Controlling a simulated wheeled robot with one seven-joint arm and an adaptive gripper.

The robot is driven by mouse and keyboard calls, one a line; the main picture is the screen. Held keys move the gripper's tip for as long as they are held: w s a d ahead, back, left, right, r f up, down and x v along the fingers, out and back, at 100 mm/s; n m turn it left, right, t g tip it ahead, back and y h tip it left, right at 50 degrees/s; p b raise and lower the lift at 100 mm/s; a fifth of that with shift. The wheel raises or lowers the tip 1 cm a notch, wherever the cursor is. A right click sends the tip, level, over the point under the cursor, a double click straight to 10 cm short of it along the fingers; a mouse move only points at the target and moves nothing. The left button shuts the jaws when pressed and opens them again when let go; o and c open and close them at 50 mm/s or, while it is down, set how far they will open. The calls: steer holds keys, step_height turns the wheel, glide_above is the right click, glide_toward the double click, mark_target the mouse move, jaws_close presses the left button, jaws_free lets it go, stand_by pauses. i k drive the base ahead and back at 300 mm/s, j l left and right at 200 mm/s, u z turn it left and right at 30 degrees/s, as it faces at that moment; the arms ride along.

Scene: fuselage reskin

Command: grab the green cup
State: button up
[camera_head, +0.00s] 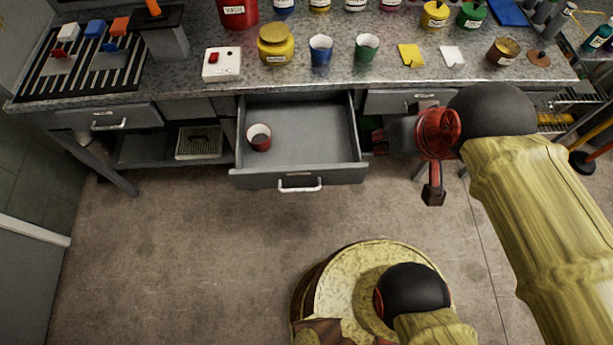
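The green cup (366,48) stands upright on the grey workbench (240,93), near its front edge, to the right of a blue cup (320,50). My gripper (380,141) is at the end of my arm, below and in front of the bench edge, just right of the open drawer. It is apart from the green cup. Its fingers are small, dark and partly hidden, so whether they are open or shut does not show.
An open drawer (298,178) juts out below the bench with a red cup (259,137) inside. A yellow pot (275,44) and a white box with a red button (222,64) stand left of the cups. Yellow (411,55) and white (452,56) cloths lie to the right.

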mark_target(367, 45)
steer(key=i+j+z, duration=0.3)
steer(key=j+z, duration=0.15)
steer(key=i+j+z, duration=0.2)
steer(key=j, duration=0.15)
steer(key=k, duration=0.1)
